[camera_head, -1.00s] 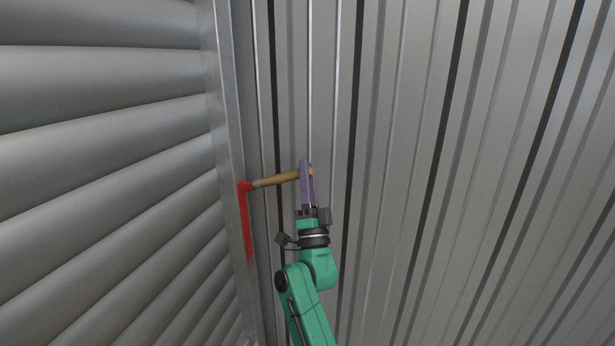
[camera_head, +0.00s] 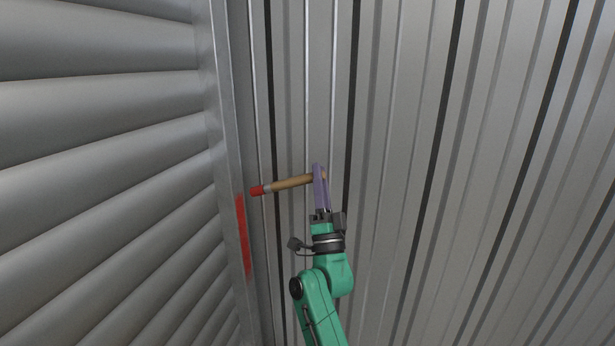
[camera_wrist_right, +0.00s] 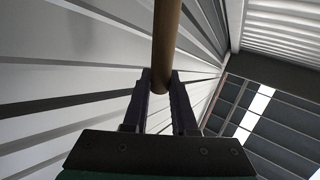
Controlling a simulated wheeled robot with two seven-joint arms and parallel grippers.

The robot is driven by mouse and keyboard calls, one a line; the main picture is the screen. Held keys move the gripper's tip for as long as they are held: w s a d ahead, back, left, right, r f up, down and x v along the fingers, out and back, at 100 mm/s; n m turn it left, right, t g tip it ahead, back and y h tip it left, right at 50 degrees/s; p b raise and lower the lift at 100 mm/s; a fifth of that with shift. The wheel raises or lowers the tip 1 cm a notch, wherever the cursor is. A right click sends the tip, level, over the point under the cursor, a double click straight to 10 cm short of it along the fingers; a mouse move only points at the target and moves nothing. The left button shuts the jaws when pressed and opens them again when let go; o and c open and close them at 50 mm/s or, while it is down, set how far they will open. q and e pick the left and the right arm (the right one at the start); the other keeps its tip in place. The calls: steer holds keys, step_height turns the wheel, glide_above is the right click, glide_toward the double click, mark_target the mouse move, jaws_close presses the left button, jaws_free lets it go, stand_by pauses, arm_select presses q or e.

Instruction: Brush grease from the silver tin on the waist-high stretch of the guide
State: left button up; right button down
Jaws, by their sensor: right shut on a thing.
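My right gripper (camera_head: 321,180) is shut on the wooden handle of the brush (camera_head: 292,183). The brush lies nearly level and points left, its red-coated tip a little apart from the guide. In the right wrist view the handle (camera_wrist_right: 166,45) stands between the two fingers (camera_wrist_right: 160,100). The guide (camera_head: 222,110) is the upright metal rail along the edge of the slatted shutter. A red streak of grease (camera_head: 243,235) runs along a stretch of it, below and left of the brush tip. The silver tin and my left gripper are not in view.
The slatted roller shutter (camera_head: 110,130) fills the left side. A ribbed metal wall (camera_head: 480,170) fills the right, close behind my right gripper. The wrist view also shows a dark roof or ceiling with bright strips (camera_wrist_right: 255,105).

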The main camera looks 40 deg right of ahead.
steer(key=shift+s+d, duration=0.65)
steer(key=shift+s, duration=0.35)
